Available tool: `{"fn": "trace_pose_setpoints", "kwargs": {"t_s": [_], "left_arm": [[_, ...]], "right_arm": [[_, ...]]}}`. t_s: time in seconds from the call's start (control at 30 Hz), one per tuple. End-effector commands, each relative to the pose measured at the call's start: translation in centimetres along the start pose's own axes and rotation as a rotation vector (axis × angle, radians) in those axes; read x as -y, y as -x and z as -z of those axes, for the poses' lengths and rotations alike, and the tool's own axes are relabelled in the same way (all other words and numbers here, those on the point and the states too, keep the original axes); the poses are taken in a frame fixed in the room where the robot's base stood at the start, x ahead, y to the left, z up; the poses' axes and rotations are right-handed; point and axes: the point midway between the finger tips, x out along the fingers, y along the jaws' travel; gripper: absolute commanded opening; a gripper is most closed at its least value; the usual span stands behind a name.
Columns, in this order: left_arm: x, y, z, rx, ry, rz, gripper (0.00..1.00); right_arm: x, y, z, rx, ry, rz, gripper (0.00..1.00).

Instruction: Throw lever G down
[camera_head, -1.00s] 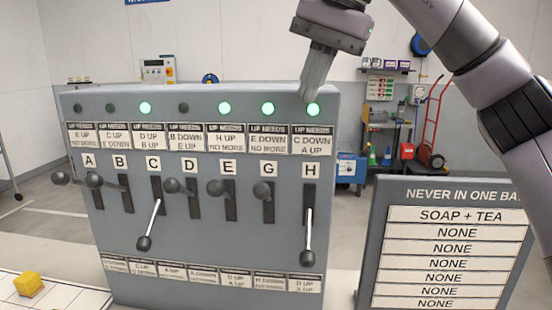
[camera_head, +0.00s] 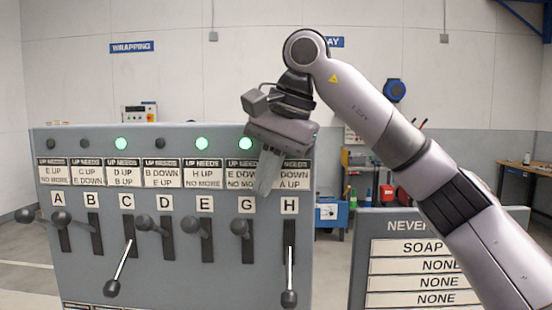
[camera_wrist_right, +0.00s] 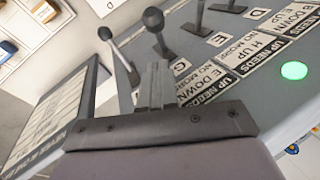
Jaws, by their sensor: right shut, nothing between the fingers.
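Lever G (camera_head: 239,228) is up on the grey panel; its dark knob sticks out toward me under the G label (camera_head: 246,205). In the right wrist view, the knob of lever G (camera_wrist_right: 153,18) stands beyond my fingers. My right gripper (camera_head: 265,190) is shut and empty, pointing down in front of the plates between G and H, up and right of the lever G knob. Its fingers also show in the right wrist view (camera_wrist_right: 157,70), apart from the knob. It hides part of the G and H plates and the lamp over H. My left gripper is out of view.
Lever H (camera_head: 289,298), just right of G, is down, as is lever C (camera_head: 111,288). Lever E (camera_head: 194,223) is up on the left of G. Lamps over C, E and G (camera_head: 246,143) glow green. A grey sign board (camera_head: 362,250) stands right of the panel.

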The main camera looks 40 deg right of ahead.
Motion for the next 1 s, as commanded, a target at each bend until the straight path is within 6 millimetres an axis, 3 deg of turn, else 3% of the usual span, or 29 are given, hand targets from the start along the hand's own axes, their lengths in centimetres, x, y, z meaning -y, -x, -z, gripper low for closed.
{"fn": "trace_pose_setpoints", "kwargs": {"t_s": [0.33,1.0], "left_arm": [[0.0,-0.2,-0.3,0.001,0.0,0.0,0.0],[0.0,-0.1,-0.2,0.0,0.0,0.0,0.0]], "right_arm": [[0.0,-2.5,-2.7,-0.001,0.001,0.002,0.0],[0.5,-3.0,-2.5,-0.036,0.013,0.014,0.0]]}}
